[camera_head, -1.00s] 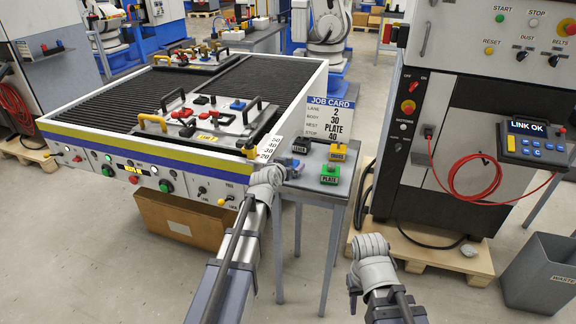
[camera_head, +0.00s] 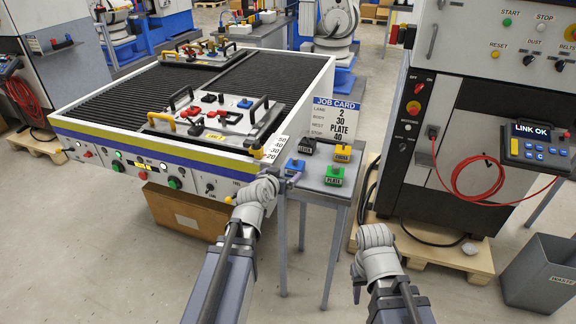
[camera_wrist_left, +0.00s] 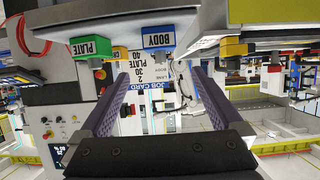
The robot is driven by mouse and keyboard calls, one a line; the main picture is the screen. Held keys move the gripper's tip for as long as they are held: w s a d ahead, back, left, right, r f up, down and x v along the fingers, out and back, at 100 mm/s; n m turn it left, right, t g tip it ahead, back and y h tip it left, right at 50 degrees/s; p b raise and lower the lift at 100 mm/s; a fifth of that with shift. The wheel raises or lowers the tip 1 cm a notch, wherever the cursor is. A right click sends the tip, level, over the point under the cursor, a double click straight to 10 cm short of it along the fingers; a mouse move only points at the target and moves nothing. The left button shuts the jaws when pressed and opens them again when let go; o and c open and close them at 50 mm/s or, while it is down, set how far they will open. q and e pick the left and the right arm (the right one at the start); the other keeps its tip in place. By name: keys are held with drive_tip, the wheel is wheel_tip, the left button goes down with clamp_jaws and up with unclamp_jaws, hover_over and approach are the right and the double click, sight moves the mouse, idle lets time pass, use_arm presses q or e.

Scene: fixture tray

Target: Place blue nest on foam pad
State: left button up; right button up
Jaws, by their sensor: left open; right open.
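The blue nest (camera_head: 295,165) stands on the small grey stand, at its left edge beside the green block. In the left wrist view the blue nest (camera_wrist_left: 157,37) is labelled BODY and lies beyond my fingertips. My left gripper (camera_head: 291,180) is open and empty, just in front of and below the blue nest in the head view. Its two fingers (camera_wrist_left: 155,72) show spread apart in the left wrist view. My right gripper (camera_head: 357,291) is open in front of the stand, low down. I cannot identify the foam pad for certain.
The stand (camera_head: 312,185) also holds a green block (camera_head: 333,177) labelled PLATE, a yellow block (camera_head: 342,153) and a dark block (camera_head: 306,147). A job card (camera_head: 335,120) stands behind. The slatted table (camera_head: 130,105) with a fixture tray (camera_head: 215,135) is at left.

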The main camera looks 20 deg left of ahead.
use_arm(q)
drive_tip(key=shift+s+r, duration=0.1)
drive_tip(key=shift+s, duration=0.15)
drive_tip(key=s+d+f+m+g+h, duration=0.1)
drive_tip(key=s+d+f+m+g, duration=0.1)
drive_tip(key=s+d+f+g, duration=0.45)
drive_tip(key=s+d+f+m+g+h, duration=0.1)
drive_tip(key=s+d+f, duration=0.3)
drive_tip(key=d, duration=0.5)
drive_tip(key=s+d+f+g+y, duration=0.1)
drive_tip(key=s+g+y, duration=0.1)
drive_tip(key=s, duration=0.4)
drive_tip(key=s+d+f+g+y, duration=0.1)
drive_tip(key=s+f+g, duration=0.1)
drive_tip(key=s+g, duration=0.2)
drive_tip(key=s, duration=0.3)
drive_tip(key=shift+s+d+y, duration=0.2)
drive_tip(key=shift+s+y, duration=0.1)
drive_tip(key=shift+y, duration=0.1)
